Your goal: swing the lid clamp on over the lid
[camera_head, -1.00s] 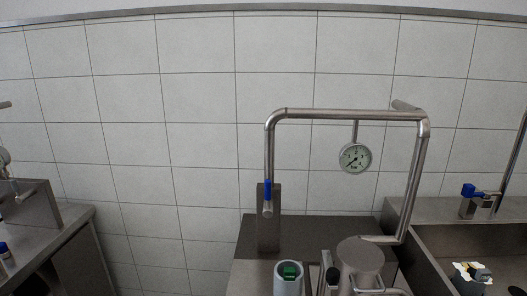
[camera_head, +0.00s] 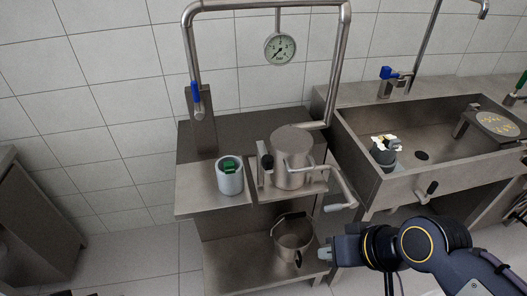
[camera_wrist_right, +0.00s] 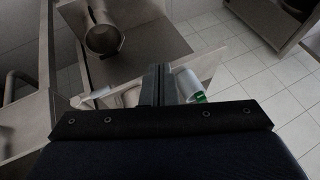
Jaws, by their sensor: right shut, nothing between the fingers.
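The steel separator (camera_head: 290,158) stands on the steel bench, with a flat round lid (camera_head: 292,139) on top. A black knob (camera_head: 266,161) on an upright rod is at its left side. A bent steel bar (camera_head: 333,180) with a grey grip reaches out from its right front. I cannot tell for sure which part is the lid clamp. My right gripper (camera_head: 322,255) is below and right of the separator, beside a pot, apart from the separator. In the right wrist view its fingers (camera_wrist_right: 165,85) are together and empty. My left gripper is not in view.
A steel pot (camera_head: 293,238) sits on the lower shelf. A pipe with a gauge (camera_head: 280,48) arches above. A sink (camera_head: 440,165) lies to the right. Floor at the left is clear.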

